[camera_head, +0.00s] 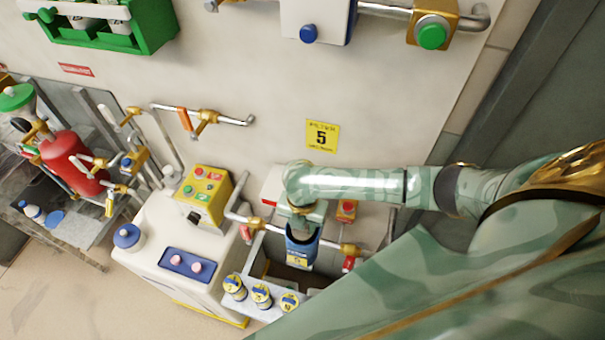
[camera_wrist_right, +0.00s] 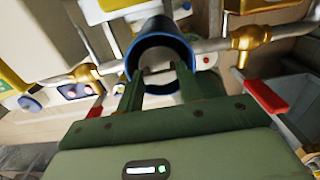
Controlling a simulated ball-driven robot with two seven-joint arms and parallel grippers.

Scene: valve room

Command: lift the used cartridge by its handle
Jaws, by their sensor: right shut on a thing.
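A dark blue cylindrical housing (camera_head: 301,250) with a yellow label stands between pipes, below the yellow filter 5 sign (camera_head: 321,135). My right gripper (camera_head: 302,215) comes down onto its top from above. In the right wrist view the housing (camera_wrist_right: 159,28) shows a blue rim and an open mouth. The two dark green fingers of my right gripper (camera_wrist_right: 161,75) reach into this mouth, one on each side. They are shut on the handle of the used cartridge (camera_wrist_right: 158,72), which shows only as a pale part between them. My left gripper is out of view.
Pipes with brass valves and red levers flank the housing, one red lever (camera_wrist_right: 266,96) close on the right. A grey tray (camera_head: 258,312) holds several yellow-labelled cartridges. A white cabinet (camera_head: 165,235) with a yellow button box (camera_head: 205,193) stands left.

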